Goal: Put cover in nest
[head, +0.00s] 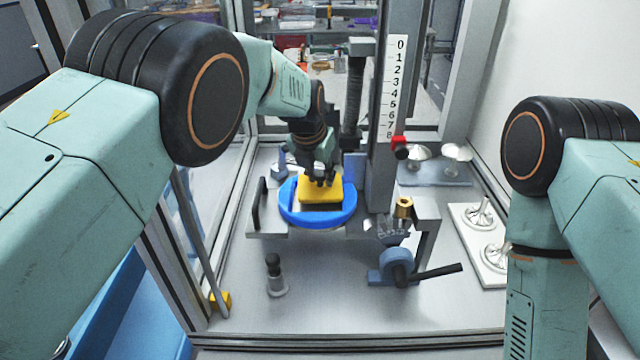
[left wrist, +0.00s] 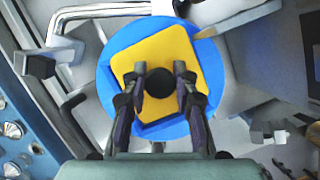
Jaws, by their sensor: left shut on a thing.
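The cover (head: 334,190) is a yellow square plate, and its black round knob shows in the left wrist view (left wrist: 185,72). My left gripper (head: 321,179) is shut on this knob from above; its fingers also show in the left wrist view (left wrist: 171,84). The nest (head: 320,219) is a round blue piece on a grey fixture. The cover is over the nest, with a dark gap under its front edge in the head view. In the left wrist view the blue nest (left wrist: 118,88) shows around the yellow plate. I cannot tell whether they touch. My right gripper is out of view.
A brass piece (head: 403,207) and a blue clamp with a black lever (head: 398,267) are at the right. Shiny metal parts (head: 480,213) sit on a white tray farther right.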

